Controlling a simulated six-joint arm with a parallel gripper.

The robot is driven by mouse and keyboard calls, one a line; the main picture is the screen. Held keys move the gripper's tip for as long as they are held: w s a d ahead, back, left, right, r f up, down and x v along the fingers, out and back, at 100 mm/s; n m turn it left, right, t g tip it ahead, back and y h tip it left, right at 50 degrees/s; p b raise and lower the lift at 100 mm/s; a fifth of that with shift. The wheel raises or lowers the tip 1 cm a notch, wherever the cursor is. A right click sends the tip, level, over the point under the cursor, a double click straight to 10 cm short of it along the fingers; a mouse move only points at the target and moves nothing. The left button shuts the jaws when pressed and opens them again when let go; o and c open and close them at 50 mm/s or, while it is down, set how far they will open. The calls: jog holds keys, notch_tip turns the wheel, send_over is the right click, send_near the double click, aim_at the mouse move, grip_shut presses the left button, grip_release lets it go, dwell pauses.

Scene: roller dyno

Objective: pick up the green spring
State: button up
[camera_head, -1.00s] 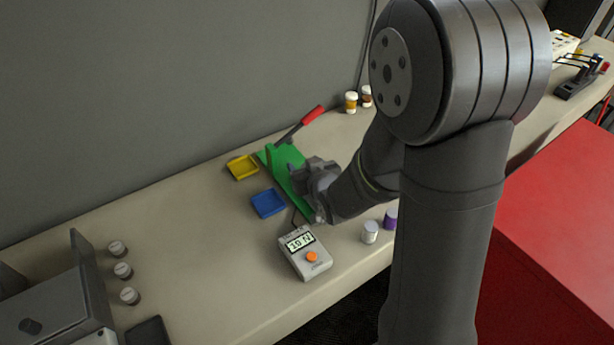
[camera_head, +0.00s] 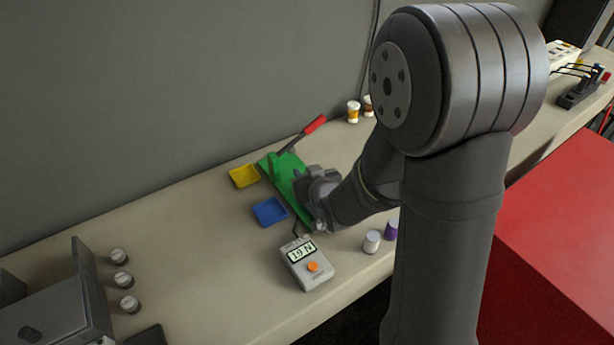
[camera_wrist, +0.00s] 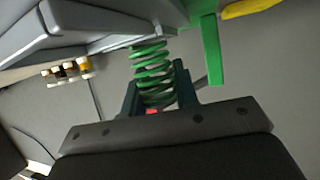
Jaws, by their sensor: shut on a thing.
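The green spring (camera_wrist: 152,70) shows in the wrist view, its coils standing between the two fingers of my gripper (camera_wrist: 158,95). The gripper is shut on the spring's lower coils in that picture. The far end of the spring meets the underside of a grey part. In the head view my gripper (camera_head: 308,187) is over the green press base (camera_head: 281,177), and the spring is hidden there by the gripper and the arm. The press has a lever with a red handle (camera_head: 315,124).
A yellow tray (camera_head: 243,176) and a blue tray (camera_head: 269,211) lie left of the press. A grey meter (camera_head: 308,264) with an orange button stands in front. White (camera_head: 371,241) and purple (camera_head: 391,230) containers are close to my arm.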

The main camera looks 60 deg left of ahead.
jog(key=shift+r, duration=0.7)
notch_tip(320, 180, up, 3)
jog(key=shift+f, duration=0.2)
jog(key=w+d+r, duration=0.6)
jog(key=w+d, duration=0.1)
jog(key=d, duration=0.2)
jog(key=shift+w+r, duration=0.3)
jog(key=shift+r, duration=0.05)
jog(key=shift+w, duration=0.1)
